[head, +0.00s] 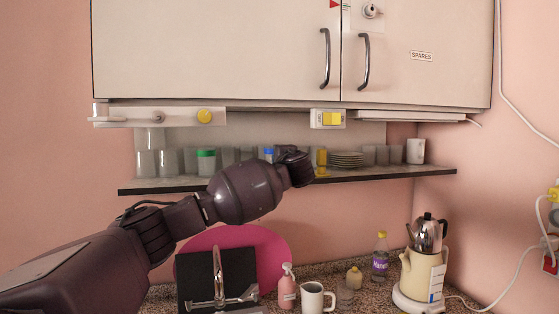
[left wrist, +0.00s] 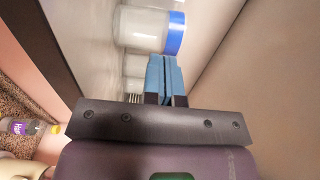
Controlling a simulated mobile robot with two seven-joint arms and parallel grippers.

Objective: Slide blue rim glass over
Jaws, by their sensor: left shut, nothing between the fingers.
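The blue rim glass (head: 269,152) stands on the narrow wall shelf (head: 400,174), partly hidden behind my left arm in the head view. In the left wrist view the glass (left wrist: 145,30) shows sideways, with clear walls and a broad blue rim. My left gripper (left wrist: 163,78) has its blue fingers shut together and empty, with the tips close beside the blue rim. I cannot tell whether they touch it. In the head view the left gripper (head: 294,163) is at the shelf, just right of the glass, and its fingers are hidden. My right gripper is not in view.
A green-topped glass (head: 206,162) and clear glasses stand to the left on the shelf. The cabinet (head: 220,50) hangs close above. A mug (head: 313,297) is on the counter.

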